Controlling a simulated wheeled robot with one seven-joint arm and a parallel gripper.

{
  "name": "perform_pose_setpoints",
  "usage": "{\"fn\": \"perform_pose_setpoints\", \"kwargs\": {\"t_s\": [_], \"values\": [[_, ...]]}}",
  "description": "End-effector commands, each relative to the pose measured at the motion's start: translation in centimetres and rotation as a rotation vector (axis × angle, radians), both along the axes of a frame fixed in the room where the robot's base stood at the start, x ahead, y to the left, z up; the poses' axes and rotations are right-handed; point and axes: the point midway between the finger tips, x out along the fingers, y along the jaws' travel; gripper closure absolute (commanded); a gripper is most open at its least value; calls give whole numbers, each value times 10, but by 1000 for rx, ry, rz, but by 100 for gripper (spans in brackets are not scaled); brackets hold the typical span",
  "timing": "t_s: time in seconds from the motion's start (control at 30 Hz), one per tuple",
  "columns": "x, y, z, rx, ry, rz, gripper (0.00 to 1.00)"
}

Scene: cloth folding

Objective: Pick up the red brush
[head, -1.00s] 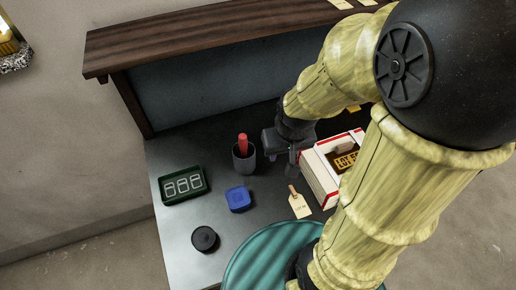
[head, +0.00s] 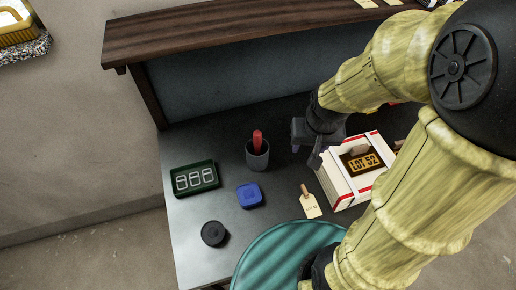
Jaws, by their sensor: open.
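The red brush (head: 257,139) stands upright in a dark grey cup (head: 257,159) on the dark desk. Only its red upper part shows above the rim; its lower part is hidden in the cup. My gripper (head: 305,158) is to the right of the cup, above the desk, apart from the brush and holding nothing that I can see. It is open, though its fingers are small and dark in this view.
A blue box (head: 250,195), a green tray (head: 195,167) and a black round object (head: 214,234) lie left. A wooden shelf (head: 220,42) overhangs the back.

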Motion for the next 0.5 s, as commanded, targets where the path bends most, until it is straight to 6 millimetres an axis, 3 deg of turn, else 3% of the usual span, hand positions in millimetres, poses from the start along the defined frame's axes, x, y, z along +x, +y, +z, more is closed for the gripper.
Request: {"fn": "perform_pose_setpoints", "kwargs": {"t_s": [0.3,0.5], "values": [[64,80,35,22,63,-255,49],[84,126,48,8,71,-413,49]]}}
